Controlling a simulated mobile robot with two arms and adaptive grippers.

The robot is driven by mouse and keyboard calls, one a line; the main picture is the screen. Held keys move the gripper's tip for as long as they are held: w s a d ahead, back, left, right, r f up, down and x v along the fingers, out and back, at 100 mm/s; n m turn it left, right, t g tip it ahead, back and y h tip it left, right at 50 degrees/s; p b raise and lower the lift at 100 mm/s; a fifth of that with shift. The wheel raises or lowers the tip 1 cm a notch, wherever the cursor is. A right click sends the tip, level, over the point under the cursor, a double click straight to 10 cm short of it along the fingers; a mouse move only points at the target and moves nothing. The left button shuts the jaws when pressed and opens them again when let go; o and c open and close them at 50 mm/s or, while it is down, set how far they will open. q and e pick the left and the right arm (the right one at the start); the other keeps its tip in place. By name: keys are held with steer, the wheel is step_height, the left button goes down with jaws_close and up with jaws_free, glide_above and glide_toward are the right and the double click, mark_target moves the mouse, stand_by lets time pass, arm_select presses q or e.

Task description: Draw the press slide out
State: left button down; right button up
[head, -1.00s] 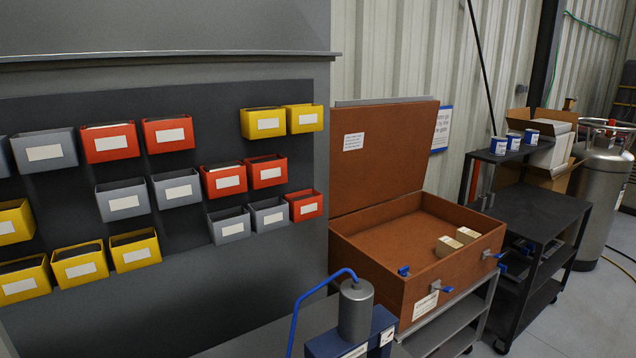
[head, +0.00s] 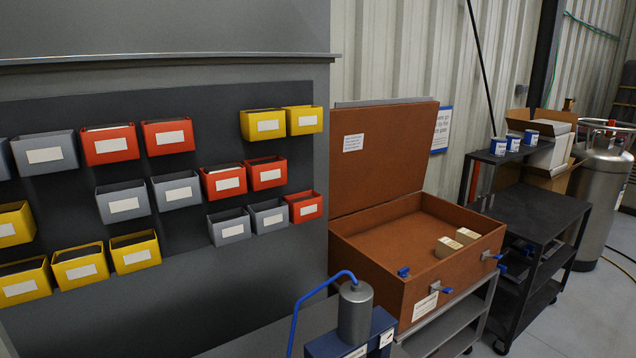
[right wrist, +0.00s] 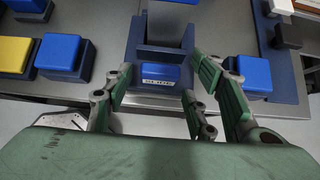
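The press stands at the bottom of the head view, with a grey cylinder (head: 355,312), a blue bent lever (head: 312,292) and a dark blue body (head: 338,346), cut off by the picture edge. In the right wrist view, what seems to be the slide's front is a blue block with a white label (right wrist: 160,74), low in a dark blue frame (right wrist: 143,52). My right gripper (right wrist: 165,80) is open, its green fingers on both sides of this block. No finger clearly touches it. My left gripper is in neither view.
The right wrist view shows blue blocks (right wrist: 66,56) and a yellow block (right wrist: 15,55) on the grey bench, and another blue block (right wrist: 254,74) by the right fingers. An open brown case (head: 395,245) stands on a cart right of the press. Wall bins (head: 168,136) hang left.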

steer(key=shift+r, duration=0.1)
step_height(320, 180, up, 2)
steer(key=p, duration=0.2)
steer(key=shift+r+p, duration=0.15)
steer(key=shift+p, duration=0.15)
step_height(320, 180, up, 2)
steer(key=shift+r, duration=0.1)
steer(key=shift+v, duration=1.95)
